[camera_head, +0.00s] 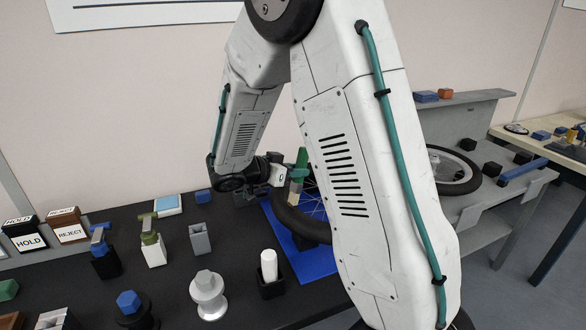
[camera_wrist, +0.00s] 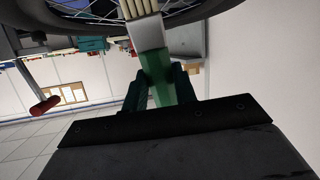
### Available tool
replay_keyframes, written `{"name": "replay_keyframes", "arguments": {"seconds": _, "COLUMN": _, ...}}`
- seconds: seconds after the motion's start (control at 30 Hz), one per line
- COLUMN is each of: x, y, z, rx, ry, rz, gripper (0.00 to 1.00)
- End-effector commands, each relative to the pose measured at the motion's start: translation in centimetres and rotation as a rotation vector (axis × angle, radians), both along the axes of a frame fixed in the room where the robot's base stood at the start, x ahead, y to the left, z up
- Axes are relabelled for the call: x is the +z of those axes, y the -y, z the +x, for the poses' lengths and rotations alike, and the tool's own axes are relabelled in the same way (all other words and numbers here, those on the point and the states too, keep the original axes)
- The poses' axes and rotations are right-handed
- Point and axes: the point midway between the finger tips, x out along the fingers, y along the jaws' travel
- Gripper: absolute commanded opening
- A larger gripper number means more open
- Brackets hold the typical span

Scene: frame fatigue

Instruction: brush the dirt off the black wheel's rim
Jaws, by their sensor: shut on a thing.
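My gripper (camera_head: 290,174) is shut on a brush with a green handle (camera_head: 301,158). In the wrist view, my gripper's fingers (camera_wrist: 160,92) clasp the green handle (camera_wrist: 178,90); a pale ferrule (camera_wrist: 148,33) and cream bristles (camera_wrist: 138,8) extend up the picture. The black wheel (camera_head: 297,224) is on a blue mat (camera_head: 316,263), partly hidden behind my arm. The wheel's dark curve and spokes (camera_wrist: 88,9) cross the top of the wrist view. The bristles overlap the wheel there; I cannot tell whether they touch the rim. No dirt can be made out.
The dark table holds a grey box (camera_head: 200,239), a white cylinder in a black holder (camera_head: 269,266), a silver knob-shaped part (camera_head: 208,295) and HOLD and REJECT boxes (camera_head: 68,225). Another wheel (camera_head: 453,170) lies on a grey bench at right. My arm hides the middle.

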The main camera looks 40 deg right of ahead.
Motion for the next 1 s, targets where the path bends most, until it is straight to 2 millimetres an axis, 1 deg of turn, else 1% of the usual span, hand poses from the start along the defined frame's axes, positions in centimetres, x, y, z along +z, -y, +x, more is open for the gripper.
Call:
{"name": "replay_keyframes", "arguments": {"seconds": 0.07, "x": 0.1, "y": -0.1, "z": -0.4, "rx": -0.001, "ry": 0.002, "rz": -0.001, "gripper": 0.00}}
{"name": "replay_keyframes", "arguments": {"seconds": 0.17, "x": 0.1, "y": -0.1, "z": -0.3, "rx": -0.001, "ry": 0.002, "rz": -0.001, "gripper": 0.00}}
{"name": "replay_keyframes", "arguments": {"seconds": 0.43, "x": -0.1, "y": 0.4, "z": 1.5, "rx": 0.000, "ry": 0.001, "rz": -0.001, "gripper": 0.00}}
{"name": "replay_keyframes", "arguments": {"seconds": 0.57, "x": -0.1, "y": 0.5, "z": 1.9, "rx": -0.001, "ry": 0.002, "rz": -0.001, "gripper": 0.00}}
{"name": "replay_keyframes", "arguments": {"seconds": 0.67, "x": -0.1, "y": 0.4, "z": 1.6, "rx": 0.001, "ry": 0.001, "rz": 0.000, "gripper": 0.00}}
{"name": "replay_keyframes", "arguments": {"seconds": 0.9, "x": 0.1, "y": 0.0, "z": -0.1, "rx": 0.000, "ry": 0.001, "rz": 0.000, "gripper": 0.00}}
{"name": "replay_keyframes", "arguments": {"seconds": 1.0, "x": 0.1, "y": -0.1, "z": -0.4, "rx": -0.001, "ry": 0.002, "rz": -0.001, "gripper": 0.00}}
